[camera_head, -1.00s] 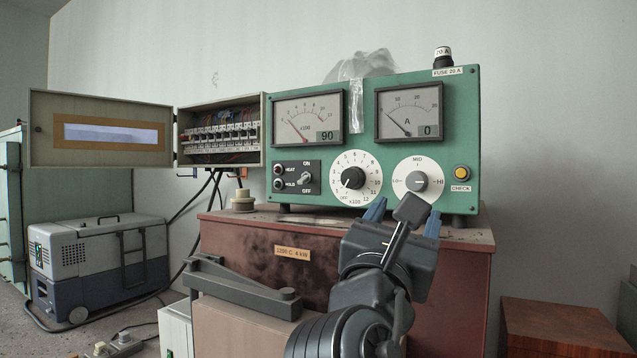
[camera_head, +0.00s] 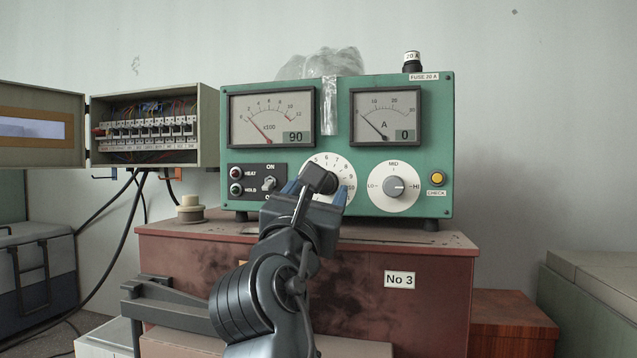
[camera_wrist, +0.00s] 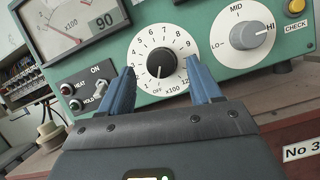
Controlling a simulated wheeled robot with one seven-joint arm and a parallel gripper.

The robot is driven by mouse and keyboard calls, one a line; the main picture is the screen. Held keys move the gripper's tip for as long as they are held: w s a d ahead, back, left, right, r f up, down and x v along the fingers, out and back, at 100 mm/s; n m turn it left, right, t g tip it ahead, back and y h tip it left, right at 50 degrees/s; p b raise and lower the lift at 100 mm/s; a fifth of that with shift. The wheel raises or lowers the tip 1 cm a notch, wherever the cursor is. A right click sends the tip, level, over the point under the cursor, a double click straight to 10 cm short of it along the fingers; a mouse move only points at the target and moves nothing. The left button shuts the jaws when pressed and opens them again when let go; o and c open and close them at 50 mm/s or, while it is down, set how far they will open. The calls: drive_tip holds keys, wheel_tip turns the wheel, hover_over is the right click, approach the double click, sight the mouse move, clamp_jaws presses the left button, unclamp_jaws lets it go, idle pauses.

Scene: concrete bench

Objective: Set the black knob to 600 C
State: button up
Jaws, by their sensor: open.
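The black knob (camera_wrist: 161,63) sits at the middle of a white dial (camera_wrist: 146,46) marked OFF and 1 to 12, x100, on the green panel. Its white mark points down, at about OFF in the wrist view. My gripper (camera_wrist: 159,74) is open and empty. Its blue fingers frame the knob left and right in the wrist view and seem short of it; the exact gap is unclear. In the head view my gripper (camera_head: 314,190) hides the knob and the lower dial (camera_head: 343,170). The left meter's display (camera_head: 296,137) reads 90.
Right of the dial is a grey knob (camera_head: 394,187), its mark toward HI. Left are HEAT and HOLD lamps and a toggle switch (camera_head: 269,184). A yellow CHECK button (camera_head: 437,178) is at the right. The panel stands on a brown box (camera_head: 430,245); an open fuse box (camera_head: 150,128) is left.

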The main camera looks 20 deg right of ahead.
drive_tip(key=shift+x, duration=1)
drive_tip(key=c, duration=1)
drive_tip(key=shift+c, duration=0.2)
drive_tip(key=shift+m, duration=0.5)
